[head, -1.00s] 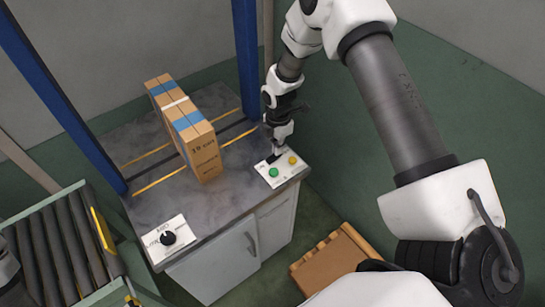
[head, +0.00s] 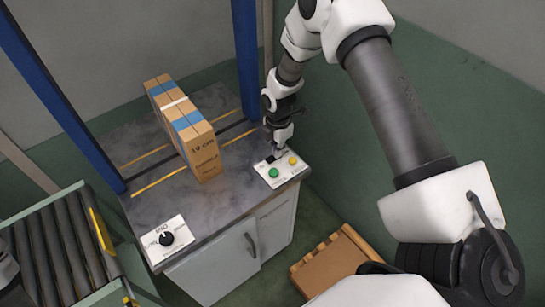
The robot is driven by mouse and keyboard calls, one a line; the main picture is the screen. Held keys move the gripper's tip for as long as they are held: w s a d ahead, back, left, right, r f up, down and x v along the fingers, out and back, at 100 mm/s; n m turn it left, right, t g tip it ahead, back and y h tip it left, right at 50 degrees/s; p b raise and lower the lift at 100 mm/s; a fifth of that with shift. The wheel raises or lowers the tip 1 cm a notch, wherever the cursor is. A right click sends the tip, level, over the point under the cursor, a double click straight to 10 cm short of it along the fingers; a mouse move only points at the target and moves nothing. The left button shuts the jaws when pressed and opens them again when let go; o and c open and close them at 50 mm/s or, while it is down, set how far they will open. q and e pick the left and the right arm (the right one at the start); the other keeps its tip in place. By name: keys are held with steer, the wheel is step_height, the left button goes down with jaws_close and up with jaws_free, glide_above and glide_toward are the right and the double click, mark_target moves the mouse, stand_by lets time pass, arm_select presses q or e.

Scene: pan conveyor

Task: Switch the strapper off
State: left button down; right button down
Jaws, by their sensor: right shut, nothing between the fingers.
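The strapper is a cabinet with a grey top (head: 215,205) and blue posts (head: 245,60). A white button plate (head: 288,171) lies at its right front corner, with a green button (head: 273,173) and a yellow button (head: 292,160). My right gripper (head: 276,155) is shut and empty, pointing down at the back of the button plate, behind the green button. I cannot tell whether its tips touch the plate.
A strapped-looking cardboard box (head: 195,140) with blue bands stands upright on the top, left of my right gripper. A roller conveyor (head: 50,250) is at the left. A brown wooden piece (head: 335,265) lies on the floor in front. The green floor at the right is clear.

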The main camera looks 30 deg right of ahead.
steer(key=shift+r+p, duration=2.55)
steer(key=shift+r, duration=0.9)
steer(key=shift+f, duration=0.1)
